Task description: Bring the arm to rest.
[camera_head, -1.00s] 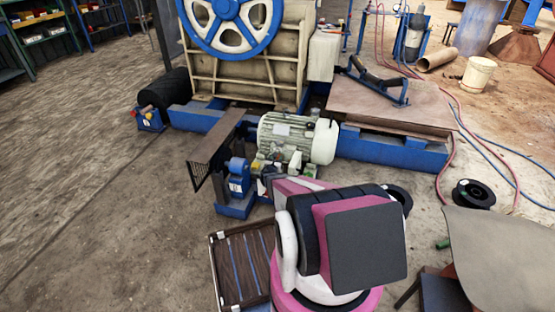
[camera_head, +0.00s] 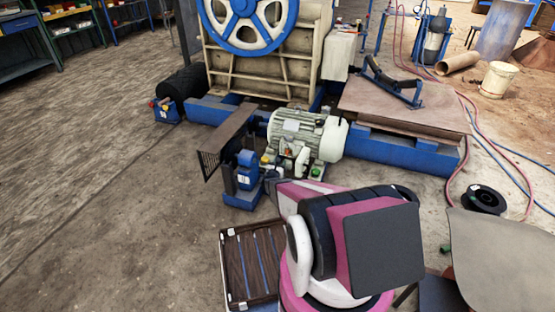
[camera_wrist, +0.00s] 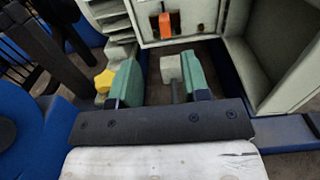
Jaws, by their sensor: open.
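My arm (camera_head: 330,245), pink, white and dark grey, is bent in the foreground of the head view and reaches toward the motor. Its own links hide my gripper there. In the wrist view my gripper (camera_wrist: 160,82) is open, with green finger pads apart and nothing held between them. Beyond the fingers is a pale open box (camera_wrist: 185,18) with an orange switch (camera_wrist: 165,25) in it. A yellow knob (camera_wrist: 104,82) is left of the left finger; I cannot tell if they touch.
The pale green motor (camera_head: 300,132) and a blue unit (camera_head: 246,172) with a mesh guard (camera_head: 210,164) stand close ahead of my arm. A slatted case (camera_head: 250,265) is beside it on the floor. A brown sheet (camera_head: 490,250) is at right. The left floor is clear.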

